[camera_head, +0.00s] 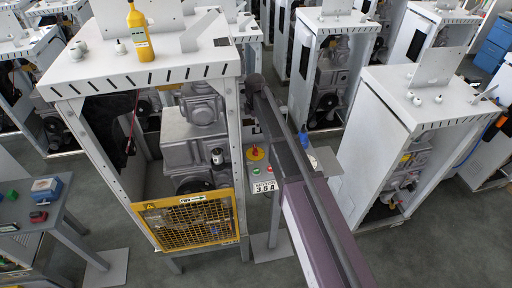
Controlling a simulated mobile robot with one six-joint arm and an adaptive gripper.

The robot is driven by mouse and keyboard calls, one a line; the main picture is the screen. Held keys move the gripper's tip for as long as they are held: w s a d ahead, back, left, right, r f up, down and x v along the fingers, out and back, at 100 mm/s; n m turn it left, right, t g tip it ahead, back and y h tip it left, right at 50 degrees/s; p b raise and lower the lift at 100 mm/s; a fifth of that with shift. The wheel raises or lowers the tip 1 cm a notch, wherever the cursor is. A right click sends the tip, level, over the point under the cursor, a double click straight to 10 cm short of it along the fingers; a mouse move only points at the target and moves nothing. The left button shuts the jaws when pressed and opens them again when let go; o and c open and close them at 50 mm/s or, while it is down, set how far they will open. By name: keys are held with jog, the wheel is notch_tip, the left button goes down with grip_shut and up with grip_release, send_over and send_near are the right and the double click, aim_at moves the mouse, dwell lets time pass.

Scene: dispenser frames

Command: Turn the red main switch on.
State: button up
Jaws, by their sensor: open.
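The red main switch (255,153) is a small red knob on a yellow backing. It sits at the top of a pale control panel (240,203), just right of the near dispenser frame (193,75). The knob is too small to tell which way it is turned. Below it are a green button (256,171), a small red button (269,168) and a white plate reading what looks like 35A (265,187). A long dark and purple link, probably my arm, passes close right of the panel in the picture. I cannot make out my gripper; nothing visibly touches the switch.
A yellow bottle (140,32) stands on the near frame's top. A yellow mesh guard (190,221) covers its lower front. A blue bottle-like item (304,138) is right of the link. Another white frame (398,132) stands right, a side table (28,222) left. Grey floor shows between.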

aim_at(255, 148)
jog(key=shift+f, duration=0.1)
notch_tip(255, 148, down, 14)
jog(key=b, duration=1.3)
jog(key=shift+r+b, duration=0.2)
jog(key=shift+b, duration=0.15)
dwell(0.3)
